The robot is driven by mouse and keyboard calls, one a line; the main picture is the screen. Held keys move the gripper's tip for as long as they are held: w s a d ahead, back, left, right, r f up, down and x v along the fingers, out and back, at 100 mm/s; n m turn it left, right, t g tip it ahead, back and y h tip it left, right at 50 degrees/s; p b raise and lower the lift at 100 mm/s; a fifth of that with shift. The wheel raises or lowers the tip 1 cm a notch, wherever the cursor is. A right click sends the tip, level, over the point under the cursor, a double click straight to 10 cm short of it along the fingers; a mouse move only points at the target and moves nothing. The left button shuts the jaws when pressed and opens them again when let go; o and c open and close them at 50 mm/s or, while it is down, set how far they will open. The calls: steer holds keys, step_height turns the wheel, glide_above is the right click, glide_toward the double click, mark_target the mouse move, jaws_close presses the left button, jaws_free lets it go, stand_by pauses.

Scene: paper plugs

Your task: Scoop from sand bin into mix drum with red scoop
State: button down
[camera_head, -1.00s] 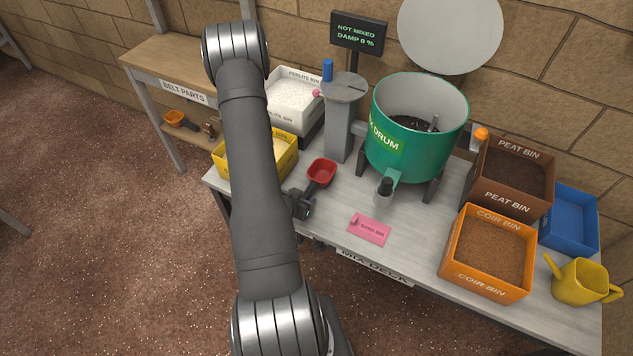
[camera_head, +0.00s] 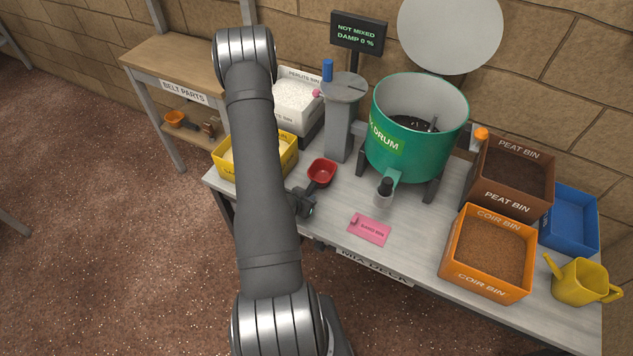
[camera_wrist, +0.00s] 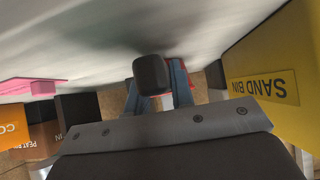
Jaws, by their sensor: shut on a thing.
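The red scoop (camera_head: 321,171) lies low over the table, its bowl toward the mix drum side and its dark handle toward me. My gripper (camera_head: 304,203) is shut on the handle; the arm partly hides it. In the wrist view the handle's dark end (camera_wrist: 152,72) shows between my fingers, with a bit of red behind. Whether the scoop touches the table is unclear. The yellow sand bin (camera_head: 288,160) stands left of the scoop, partly hidden by my arm; it also shows at right in the wrist view (camera_wrist: 290,75). The green mix drum (camera_head: 405,160) stands open, with dark paddles inside.
A white perlite bin (camera_head: 300,122) and grey post (camera_head: 340,130) stand behind the scoop. A pink card (camera_head: 370,229) reading SAND BIN lies in front. The orange coir bin (camera_head: 480,278), brown peat bin (camera_head: 506,200), blue tray (camera_head: 573,238) and yellow watering can (camera_head: 580,282) are at right.

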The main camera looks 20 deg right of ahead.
mark_target(312, 186)
steer(key=shift+r, duration=2.5)
steer(key=shift+r, duration=0.2)
steer(key=s+a+r+n+t+y, duration=0.3)
steer(key=s+a+r+n+y, duration=0.15)
steer(key=a+r+n, duration=0.4)
steer(key=w+f+y, duration=0.1)
steer(key=w+y, duration=0.1)
steer(key=w, duration=0.9)
steer(key=shift+d+f, duration=0.15)
steer(key=shift+f, duration=0.2)
steer(key=shift+n+y, duration=0.25)
